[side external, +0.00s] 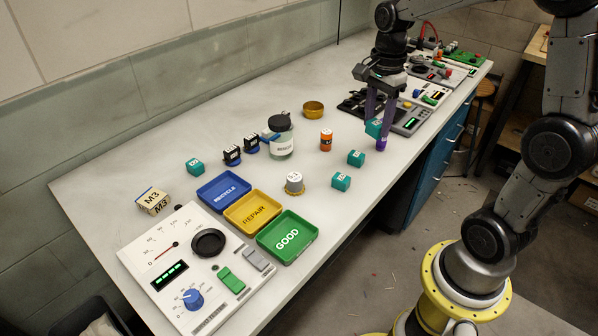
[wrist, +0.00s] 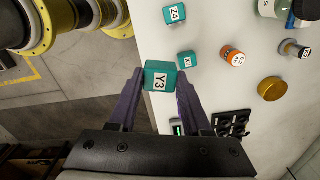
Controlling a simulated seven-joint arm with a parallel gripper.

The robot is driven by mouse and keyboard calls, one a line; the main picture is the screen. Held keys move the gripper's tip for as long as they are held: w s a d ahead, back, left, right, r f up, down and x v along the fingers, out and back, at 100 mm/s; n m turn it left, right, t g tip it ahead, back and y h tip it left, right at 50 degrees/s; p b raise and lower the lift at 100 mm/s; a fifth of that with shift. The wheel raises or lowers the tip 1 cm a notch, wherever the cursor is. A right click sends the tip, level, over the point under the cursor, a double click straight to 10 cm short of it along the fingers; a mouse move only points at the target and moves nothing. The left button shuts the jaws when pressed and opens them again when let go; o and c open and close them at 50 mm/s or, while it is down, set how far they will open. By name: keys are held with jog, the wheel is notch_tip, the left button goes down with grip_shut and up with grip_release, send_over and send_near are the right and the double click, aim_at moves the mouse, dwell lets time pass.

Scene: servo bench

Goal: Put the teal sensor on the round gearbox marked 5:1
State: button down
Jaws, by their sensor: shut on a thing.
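My gripper (side external: 376,132) has purple fingers and is shut on a teal cube marked Y3 (wrist: 158,76), held near the bench's right edge; the held teal cube also shows in the side view (side external: 373,127). Two more teal cubes stand on the bench: one marked Z4 (wrist: 174,14) and one that seems marked X1 (wrist: 187,60). A further teal cube (side external: 195,167) stands at the left. A round silver piece with a gold toothed base (side external: 294,183) looks like a gearbox. An orange cylinder (side external: 326,140) has a label on top. I cannot read a 5:1 mark on either.
Blue RECYCLE (side external: 223,191), yellow REPAIR (side external: 253,212) and green GOOD (side external: 288,237) trays lie in a row. A test panel (side external: 198,265) fills the front. Bench between is partly clear.

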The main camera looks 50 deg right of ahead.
jog(key=s+a+r+n, duration=0.2)
jog(key=a+r+n, duration=0.1)
jog(key=a, duration=1)
send_over(295, 177)
jog(key=f, duration=0.9)
jog(key=shift+s, duration=0.25)
jog(key=shift+w+f, duration=0.15)
jog(key=shift+f, duration=0.8)
jog(key=shift+w+f, duration=0.15)
jog(key=shift+f, duration=0.75)
jog(key=shift+c, duration=1.7)
grip_release()
jog(key=shift+f, duration=0.15)
